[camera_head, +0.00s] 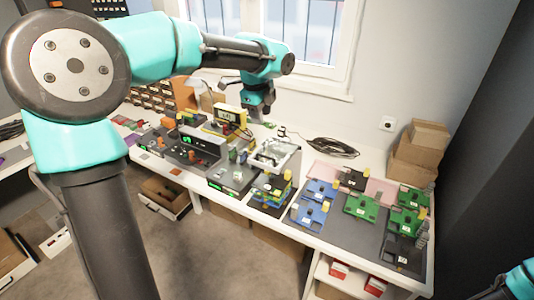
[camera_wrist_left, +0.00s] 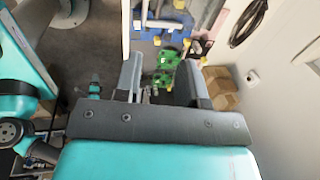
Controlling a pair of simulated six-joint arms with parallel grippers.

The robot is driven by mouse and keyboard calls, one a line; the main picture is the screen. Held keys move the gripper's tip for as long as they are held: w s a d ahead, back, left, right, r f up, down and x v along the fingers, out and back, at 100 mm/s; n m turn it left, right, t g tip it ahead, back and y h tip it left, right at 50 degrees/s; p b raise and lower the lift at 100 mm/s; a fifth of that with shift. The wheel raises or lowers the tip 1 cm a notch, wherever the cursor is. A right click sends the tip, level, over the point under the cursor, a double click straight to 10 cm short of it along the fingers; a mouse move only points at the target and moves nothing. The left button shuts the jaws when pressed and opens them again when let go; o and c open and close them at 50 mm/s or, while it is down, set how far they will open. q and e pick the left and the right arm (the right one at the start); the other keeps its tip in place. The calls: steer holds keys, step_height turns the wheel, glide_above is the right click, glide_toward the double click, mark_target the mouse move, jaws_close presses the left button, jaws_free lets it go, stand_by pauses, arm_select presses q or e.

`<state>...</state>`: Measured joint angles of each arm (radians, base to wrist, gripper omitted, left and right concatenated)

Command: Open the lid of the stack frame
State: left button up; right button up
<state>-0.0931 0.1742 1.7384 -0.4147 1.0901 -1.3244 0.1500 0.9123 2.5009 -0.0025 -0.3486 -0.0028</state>
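The stack frame (camera_head: 273,154) looks like a pale, open-topped box shape above several coloured boards (camera_head: 270,190) at the middle of the bench. I cannot tell its lid apart from the frame at this size. My left gripper (camera_head: 260,114) hangs above and just behind the frame, pointing down and apart from it. Pale bars (camera_wrist_left: 158,23) at the top of that view may be part of the frame. Only a teal piece of my right arm shows at the lower right; its gripper is out of view.
Blue boards (camera_head: 313,202) and green boards (camera_head: 361,206) lie on a dark mat to the right. Cardboard boxes (camera_head: 419,150) are stacked at the wall.

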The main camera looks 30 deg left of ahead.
mark_target(266, 157)
arm_select(q)
steer(key=w+f, duration=0.1)
steer(key=f, duration=0.4)
steer(key=w+f, duration=0.1)
steer(key=f, duration=0.5)
steer(key=w+f, duration=0.1)
steer(key=f, duration=0.4)
steer(key=shift+w+f, duration=0.15)
steer(key=shift+f, duration=0.2)
steer(key=shift+c, duration=0.3)
jaws_close()
